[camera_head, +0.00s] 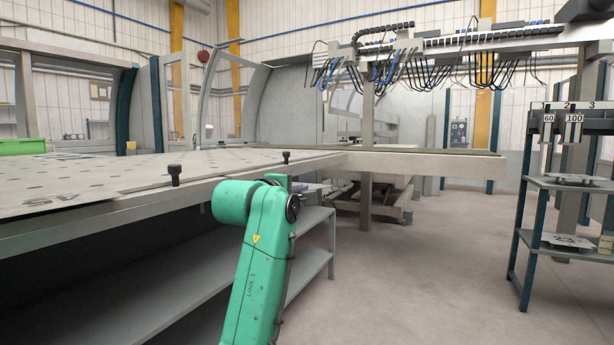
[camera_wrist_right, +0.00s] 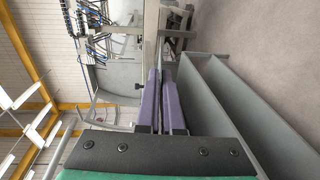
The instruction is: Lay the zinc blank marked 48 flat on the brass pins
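No blank clearly marked 48 and no brass pins can be made out. A pale plate (camera_head: 567,241) with a dark number I cannot read surely lies on the lower shelf of the right-hand rack. My right gripper (camera_head: 312,187) is largely hidden behind my green arm, by the table's front edge. In the right wrist view its two purple fingers (camera_wrist_right: 162,85) stand side by side with a narrow gap, nothing visible between them. My left gripper is out of view.
The perforated table (camera_head: 225,160) has black knobs (camera_head: 174,172) along its front edge and a grey shelf (camera_head: 200,275) below. The rack (camera_head: 530,215) at right carries tags 60 and 100 and a plate (camera_head: 575,180) on its upper shelf. Open floor (camera_head: 430,270) lies between.

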